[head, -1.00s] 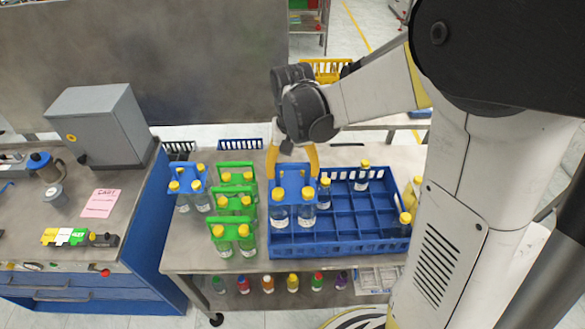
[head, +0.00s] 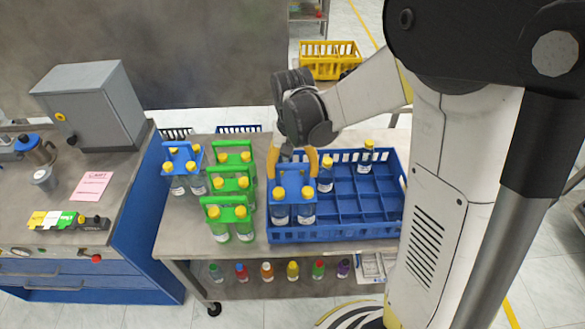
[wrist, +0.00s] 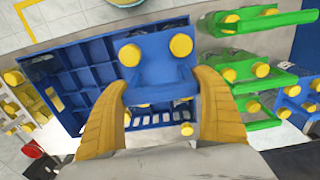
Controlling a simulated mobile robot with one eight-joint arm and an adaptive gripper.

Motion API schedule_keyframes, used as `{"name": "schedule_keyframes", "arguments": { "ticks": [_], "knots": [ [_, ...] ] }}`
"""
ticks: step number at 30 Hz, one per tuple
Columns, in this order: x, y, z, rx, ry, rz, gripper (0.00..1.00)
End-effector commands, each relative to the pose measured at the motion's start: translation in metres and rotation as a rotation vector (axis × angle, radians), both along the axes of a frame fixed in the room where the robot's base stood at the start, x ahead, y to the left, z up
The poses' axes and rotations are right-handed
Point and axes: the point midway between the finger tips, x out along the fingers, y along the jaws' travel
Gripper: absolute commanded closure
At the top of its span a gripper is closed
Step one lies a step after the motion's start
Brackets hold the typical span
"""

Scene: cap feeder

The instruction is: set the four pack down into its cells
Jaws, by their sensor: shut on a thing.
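My gripper (head: 292,165) has its orange fingers shut on the handle of a blue four pack (head: 293,192) of clear bottles with yellow caps. The pack hangs upright over the front left cells of the blue crate (head: 360,231). Its bottle bottoms are hidden behind the crate's front wall, so I cannot tell whether they touch the cell floors. In the wrist view, the pack's blue carrier (wrist: 152,65) lies between the two fingers, with yellow caps around it. The crate's empty cells (wrist: 75,75) show to its left.
Green packs (head: 229,212) and another blue pack (head: 183,165) stand left of the crate. Small coloured bottles (head: 292,270) are on the lower shelf.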

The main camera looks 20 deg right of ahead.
Motion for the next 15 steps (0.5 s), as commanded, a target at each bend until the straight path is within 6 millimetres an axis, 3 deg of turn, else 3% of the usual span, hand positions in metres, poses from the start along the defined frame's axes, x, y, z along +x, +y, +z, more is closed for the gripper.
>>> {"name": "schedule_keyframes", "arguments": {
  "ticks": [6,15],
  "knots": [
    [0.000,0.000,-0.023,0.000,0.000,0.000,0.63],
    [0.000,0.000,-0.040,0.000,0.000,0.000,0.63]
  ]
}}
